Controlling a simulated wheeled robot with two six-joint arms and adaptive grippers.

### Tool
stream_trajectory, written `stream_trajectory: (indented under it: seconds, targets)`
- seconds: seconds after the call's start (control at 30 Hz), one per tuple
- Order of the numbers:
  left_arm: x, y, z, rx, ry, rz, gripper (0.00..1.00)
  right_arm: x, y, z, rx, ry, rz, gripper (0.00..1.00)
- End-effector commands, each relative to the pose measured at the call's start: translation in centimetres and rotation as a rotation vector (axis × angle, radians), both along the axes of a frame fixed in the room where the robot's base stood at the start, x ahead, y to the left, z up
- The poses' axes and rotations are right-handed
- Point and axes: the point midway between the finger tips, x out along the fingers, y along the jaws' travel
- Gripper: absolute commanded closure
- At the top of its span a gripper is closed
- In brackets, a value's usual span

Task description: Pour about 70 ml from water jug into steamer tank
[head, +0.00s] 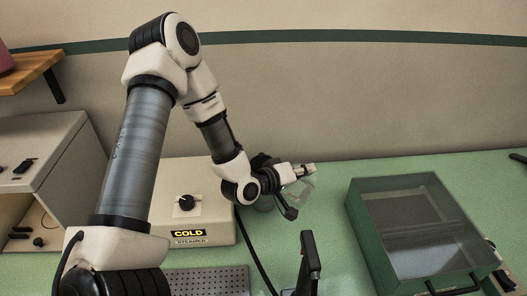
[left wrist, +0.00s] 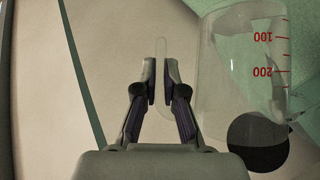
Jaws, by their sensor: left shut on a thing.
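A clear jug with red marks (left wrist: 243,65) fills the right of the left wrist view, with 100 and 200 readable. My left gripper (left wrist: 161,82) is shut on its clear handle. In the head view the jug (head: 302,191) is faint and looks tilted, at the tip of my left gripper (head: 294,187), beside the steamer's right side. The steamer (head: 140,197) is a cream box with a dark knob and a COLD sign. A dark round shape (left wrist: 258,142) shows by the jug; I cannot tell if it is the tank opening. The water level is unclear.
A clear-topped green box (head: 362,222) stands at the right. A perforated metal plate (head: 207,281) lies before the steamer. A grey cabinet (head: 45,145) stands left.

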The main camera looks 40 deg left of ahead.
Motion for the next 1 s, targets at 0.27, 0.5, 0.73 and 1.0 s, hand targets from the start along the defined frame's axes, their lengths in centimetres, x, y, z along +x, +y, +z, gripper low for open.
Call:
stream_trajectory:
  seconds: [0.27,0.5,0.73,1.0]
  targets:
    - [-0.04,0.19,0.24,-0.016,-0.007,0.000,1.00,0.00,0.00,0.12,0.000,0.000,0.000,0.60]
    - [-0.06,0.27,0.38,-0.028,-0.013,-0.001,1.00,0.00,0.00,0.19,0.000,0.000,0.000,0.60]
    - [-0.11,0.41,0.52,-0.043,-0.018,0.000,1.00,0.00,0.00,0.27,0.000,0.000,0.000,0.60]
    - [-0.15,0.52,0.69,-0.058,-0.023,-0.001,1.00,0.00,0.00,0.36,0.000,0.000,0.000,0.60]
